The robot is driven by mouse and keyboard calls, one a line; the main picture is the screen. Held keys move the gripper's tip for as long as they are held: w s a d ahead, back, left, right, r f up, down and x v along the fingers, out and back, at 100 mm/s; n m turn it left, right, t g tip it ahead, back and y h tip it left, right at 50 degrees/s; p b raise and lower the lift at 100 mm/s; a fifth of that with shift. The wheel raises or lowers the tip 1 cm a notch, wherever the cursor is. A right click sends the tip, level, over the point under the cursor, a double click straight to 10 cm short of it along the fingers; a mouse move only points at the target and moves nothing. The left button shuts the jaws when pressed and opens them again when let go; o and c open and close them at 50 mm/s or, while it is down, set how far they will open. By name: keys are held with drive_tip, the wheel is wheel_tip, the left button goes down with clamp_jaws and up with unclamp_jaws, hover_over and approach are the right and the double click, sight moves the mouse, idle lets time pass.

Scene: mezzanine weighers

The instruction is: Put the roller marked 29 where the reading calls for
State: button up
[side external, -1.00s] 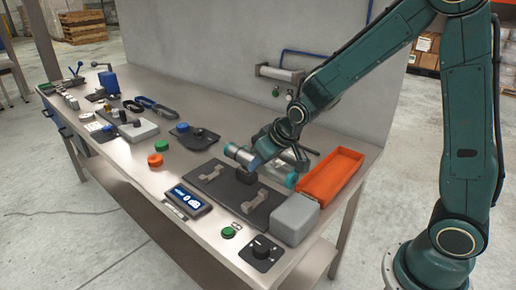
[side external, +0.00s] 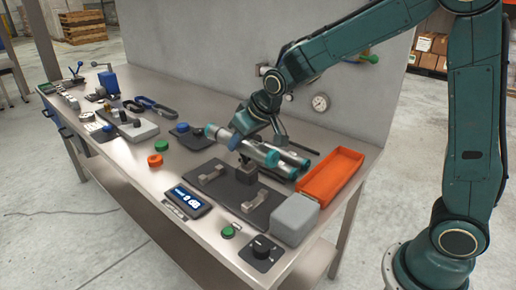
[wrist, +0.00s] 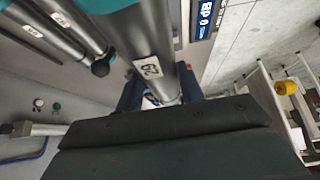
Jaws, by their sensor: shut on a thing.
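The roller marked 29 (wrist: 140,50) is a grey metal cylinder with teal ends and a white label. In the side external view, this roller (side external: 223,135) hangs tilted above the bench. My gripper (side external: 243,130) is shut around it; blue fingers show on both sides of it in the wrist view (wrist: 160,92). In front is a black plate (side external: 222,196) with pale brackets (side external: 250,202) and a dark block (side external: 245,173). A blue-lit display (side external: 187,201) shows a reading too small to read surely.
An orange tray (side external: 330,178) and a grey box (side external: 295,218) stand right of the plate. Controls and tools crowd the left bench.

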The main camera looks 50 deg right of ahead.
approach(227, 187)
drive_tip(key=shift+s+f, duration=0.4)
drive_tip(key=shift+f, duration=0.2)
drive_tip(key=shift+s+f, duration=0.4)
drive_tip(key=shift+f, duration=0.25)
drive_tip(key=shift+w, duration=0.1)
drive_tip(key=shift+w, duration=1.5)
drive_tip(key=shift+w+f, duration=0.4)
drive_tip(key=shift+w, duration=0.05)
drive_tip(key=shift+f, duration=0.2)
drive_tip(key=o, duration=1.3)
drive_tip(key=shift+s, duration=0.1)
